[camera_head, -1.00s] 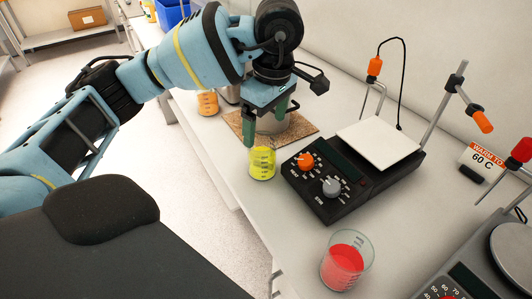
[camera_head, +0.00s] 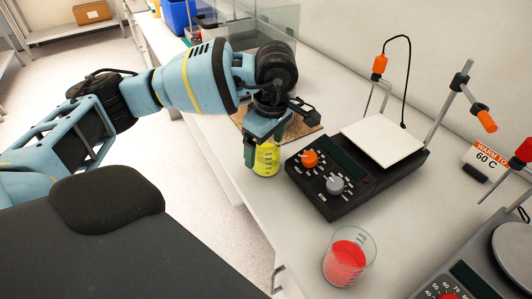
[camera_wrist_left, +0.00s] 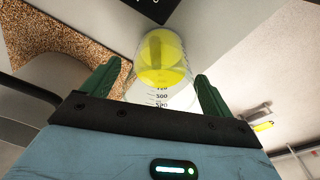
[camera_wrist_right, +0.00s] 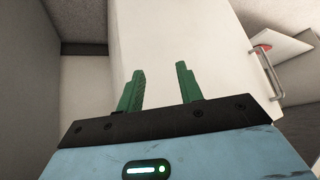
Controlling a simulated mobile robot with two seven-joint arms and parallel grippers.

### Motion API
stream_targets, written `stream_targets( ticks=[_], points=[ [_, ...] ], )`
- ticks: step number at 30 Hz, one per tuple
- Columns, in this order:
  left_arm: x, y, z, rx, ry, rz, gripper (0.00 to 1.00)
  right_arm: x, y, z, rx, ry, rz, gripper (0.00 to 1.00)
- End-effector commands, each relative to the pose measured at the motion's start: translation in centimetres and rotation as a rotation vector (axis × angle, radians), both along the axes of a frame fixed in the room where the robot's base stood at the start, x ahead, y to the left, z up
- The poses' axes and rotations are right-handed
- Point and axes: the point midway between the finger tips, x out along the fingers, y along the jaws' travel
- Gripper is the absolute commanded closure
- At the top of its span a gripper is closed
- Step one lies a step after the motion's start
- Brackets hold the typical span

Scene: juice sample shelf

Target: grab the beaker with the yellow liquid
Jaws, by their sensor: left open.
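The beaker with the yellow liquid (camera_head: 266,161) stands upright on the white bench, left of the black hotplate. My left gripper (camera_head: 263,150) is over the beaker, its green fingers open and partly hiding it. In the left wrist view the beaker (camera_wrist_left: 160,62) shows ahead of and between the open fingers (camera_wrist_left: 155,88), with its printed scale facing me. Whether a finger touches the glass cannot be told. My right gripper (camera_wrist_right: 161,85) is open and empty in the right wrist view, facing a white cabinet front with a metal handle.
The hotplate (camera_head: 340,185) with knobs and a white top plate stands close right of the yellow beaker. A beaker with red liquid (camera_head: 347,258) stands nearer the front. A brown speckled mat (camera_head: 305,122) lies behind my left gripper. A "WARM TO 60 C" sign (camera_head: 484,158) stands at right.

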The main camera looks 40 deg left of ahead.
Motion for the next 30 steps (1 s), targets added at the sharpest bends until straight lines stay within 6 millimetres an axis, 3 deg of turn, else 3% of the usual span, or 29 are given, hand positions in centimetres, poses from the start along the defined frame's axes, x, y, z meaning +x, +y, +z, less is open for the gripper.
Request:
stream_targets(
  ticks=[3,16,30],
  points=[
    [0.01,0.01,0.01,0.000,0.000,0.000,0.14,-0.16,0.00,-0.04,-0.001,0.003,0.000,0.64],
    [0.02,-0.01,0.06,0.000,0.000,0.000,0.70,-0.54,-0.02,-0.13,0.000,0.010,0.001,0.64],
    [0.07,-0.03,0.55,-0.001,-0.003,0.001,0.70,-0.59,-0.03,-0.20,-0.001,0.012,0.001,0.64]
  ],
)
